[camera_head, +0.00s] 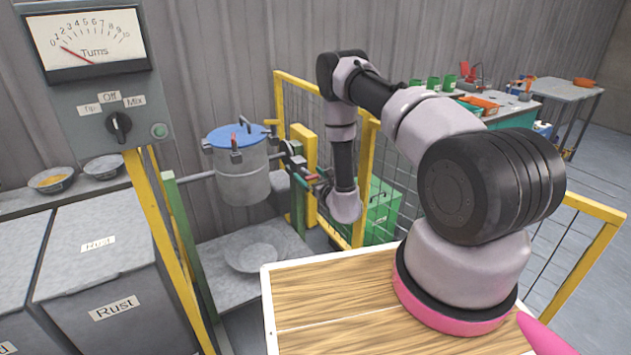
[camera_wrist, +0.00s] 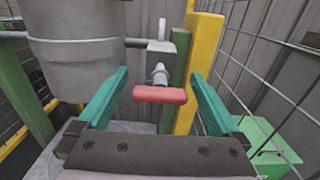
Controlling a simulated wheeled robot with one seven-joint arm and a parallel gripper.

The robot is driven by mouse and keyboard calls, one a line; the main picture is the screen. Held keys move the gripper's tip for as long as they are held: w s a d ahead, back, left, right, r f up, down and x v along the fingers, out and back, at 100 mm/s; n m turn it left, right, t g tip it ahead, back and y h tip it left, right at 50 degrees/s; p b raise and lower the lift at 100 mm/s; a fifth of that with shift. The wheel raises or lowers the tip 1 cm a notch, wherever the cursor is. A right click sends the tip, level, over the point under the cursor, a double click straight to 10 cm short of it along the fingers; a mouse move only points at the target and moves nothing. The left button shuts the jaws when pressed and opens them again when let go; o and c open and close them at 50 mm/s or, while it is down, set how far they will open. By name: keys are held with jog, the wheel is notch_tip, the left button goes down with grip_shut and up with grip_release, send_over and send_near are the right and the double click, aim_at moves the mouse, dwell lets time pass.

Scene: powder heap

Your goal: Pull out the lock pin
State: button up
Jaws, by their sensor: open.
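The lock pin (camera_wrist: 160,95) has a red crossbar handle on a short grey shank. In the wrist view it stands out from a grey block (camera_wrist: 161,58) beside the pot. My gripper (camera_wrist: 158,76) is open, with one teal finger on each side of the red handle. A gap shows between the handle and each finger, and nothing is held. The grey pot (camera_head: 242,178) with a blue lid hangs on a horizontal shaft in the head view. In that view my gripper is small and partly hidden at the pot's right, by the yellow post.
A yellow post (camera_wrist: 205,62) and wire mesh fence stand close to the right of my gripper. A green box (camera_wrist: 262,145) is low on the right. A shallow bowl (camera_head: 252,257) sits below the pot. A dial panel (camera_head: 88,40) stands at the left.

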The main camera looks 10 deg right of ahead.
jog(key=v, duration=1)
